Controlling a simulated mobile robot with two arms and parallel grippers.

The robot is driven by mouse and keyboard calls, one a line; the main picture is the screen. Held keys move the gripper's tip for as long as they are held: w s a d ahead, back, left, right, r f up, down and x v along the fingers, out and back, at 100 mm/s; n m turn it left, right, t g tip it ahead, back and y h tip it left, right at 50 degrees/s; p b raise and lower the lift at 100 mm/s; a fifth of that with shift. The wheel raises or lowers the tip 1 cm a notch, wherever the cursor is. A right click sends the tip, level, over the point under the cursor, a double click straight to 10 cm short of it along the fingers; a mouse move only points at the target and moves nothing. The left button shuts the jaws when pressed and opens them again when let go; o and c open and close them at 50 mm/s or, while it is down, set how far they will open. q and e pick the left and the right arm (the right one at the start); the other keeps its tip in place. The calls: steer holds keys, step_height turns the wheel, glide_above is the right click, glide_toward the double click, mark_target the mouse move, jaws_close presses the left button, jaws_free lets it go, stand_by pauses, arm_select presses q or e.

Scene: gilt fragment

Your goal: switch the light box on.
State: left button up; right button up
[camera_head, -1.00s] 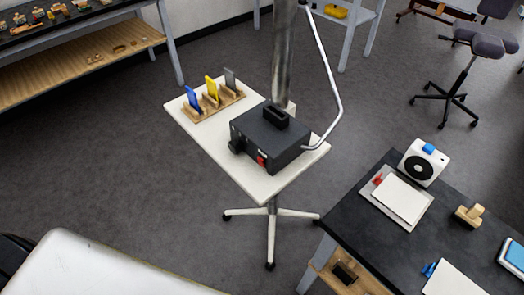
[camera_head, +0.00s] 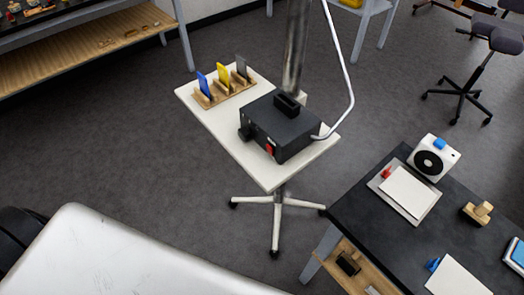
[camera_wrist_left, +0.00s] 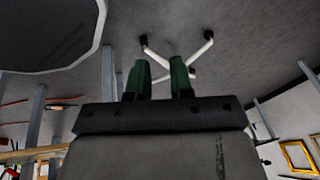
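The light box, a black box (camera_head: 283,126) with a handle-like block on top, stands on a small white wheeled table (camera_head: 200,112). A red switch (camera_head: 269,148) shows on its near side face, and a dark round knob or lens (camera_head: 244,133) on its left side. Whether the box is lit cannot be told. My left gripper (camera_wrist_left: 159,78) shows in the left wrist view, its two green fingers apart with nothing between them. Neither gripper is in the head view, and the light box is not recognisable in the left wrist view.
A wooden rack (camera_head: 224,91) with blue, yellow and grey plates stands behind the box. A metal column and a bent pale tube rise beside it. A dark table (camera_head: 375,235) at right holds a white speaker-like box (camera_head: 433,158) and papers. Grey floor is clear left of the table.

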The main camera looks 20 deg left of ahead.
arm_select(q)
steer(key=w+a+r+m+t, duration=0.1)
steer(key=w+r, duration=0.1)
steer(key=w+a+r+m+t, duration=0.1)
steer(key=w+r, duration=0.2)
steer(key=w+a+r+m, duration=0.1)
steer(key=w+a+r, duration=0.1)
steer(key=w, duration=0.1)
steer(key=shift+r+t, duration=0.15)
steer(key=shift+t, duration=0.25)
jaws_close()
steer(key=w+r+m+t+h, duration=0.1)
steer(key=w+r+m+t, duration=0.2)
steer(key=r, duration=0.4)
steer(key=w+r+m+t, duration=0.1)
steer(key=w+r+m, duration=0.1)
steer(key=w+r, duration=0.35)
steer(key=w+d+r+m+t+h, duration=0.1)
steer(key=d+r+m+h, duration=0.2)
steer(key=r, duration=1)
steer(key=w+d+r+m+t+h+p, duration=0.1)
steer(key=d+r+m+h, duration=0.3)
steer(key=r, duration=1)
steer(key=d+m+t, duration=0.1)
steer(key=d+m, duration=0.2)
steer(key=m, duration=0.1)
steer(key=shift+d, duration=0.15)
steer(key=shift+h, duration=0.4)
